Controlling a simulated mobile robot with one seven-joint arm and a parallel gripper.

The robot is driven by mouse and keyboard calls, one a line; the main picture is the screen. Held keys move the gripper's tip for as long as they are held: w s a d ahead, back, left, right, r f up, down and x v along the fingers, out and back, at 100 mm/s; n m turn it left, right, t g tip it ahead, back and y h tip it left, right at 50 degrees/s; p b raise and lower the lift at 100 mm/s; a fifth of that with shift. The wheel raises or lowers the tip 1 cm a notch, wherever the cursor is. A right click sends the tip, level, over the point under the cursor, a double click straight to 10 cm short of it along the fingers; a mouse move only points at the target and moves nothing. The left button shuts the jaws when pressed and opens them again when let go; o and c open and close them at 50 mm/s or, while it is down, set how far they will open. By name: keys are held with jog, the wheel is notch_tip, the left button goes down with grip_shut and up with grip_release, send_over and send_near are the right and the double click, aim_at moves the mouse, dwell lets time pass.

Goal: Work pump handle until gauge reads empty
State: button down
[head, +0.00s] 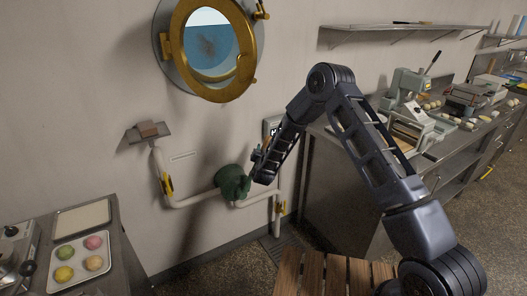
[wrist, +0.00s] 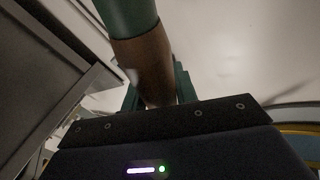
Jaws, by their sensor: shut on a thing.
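The green pump (head: 233,182) sits on white pipes low on the wall in the head view. My gripper (head: 258,163) is just right of it and above the pipe. In the wrist view, a green lever with a brown grip, the pump handle (wrist: 150,65), runs down between my fingers (wrist: 155,95). My gripper is shut on this brown grip. A small pale box with dark marks (head: 271,126) shows on the wall behind my arm. It is partly hidden, and I cannot tell whether it is the gauge or read it.
A brass porthole (head: 247,60) is above the pump. A small shelf (head: 148,135) is left of it. A tray of colored buns (head: 80,262) is on the left counter. A steel counter (head: 345,185) with machines stands right. A slatted wooden top (head: 330,275) is in front.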

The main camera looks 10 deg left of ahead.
jog(key=s+a+n+t+y, duration=0.2)
jog(key=s+a+n+y, duration=0.4)
jog(key=s+a+n, duration=0.8)
jog(key=shift+s+a+t, duration=0.3)
jog(key=shift+s+a, duration=2)
jog(key=shift+s, duration=0.1)
jog(key=c, duration=1.2)
grip_release()
jog(key=shift+s+a+y, duration=0.1)
jog(key=shift+a+y, duration=0.05)
jog(key=shift+y, duration=0.25)
jog(key=shift+o, duration=0.5)
jog(key=shift+r, duration=0.1)
jog(key=v, duration=1)
jog(key=shift+s+d, duration=0.2)
jog(key=shift+s, duration=0.05)
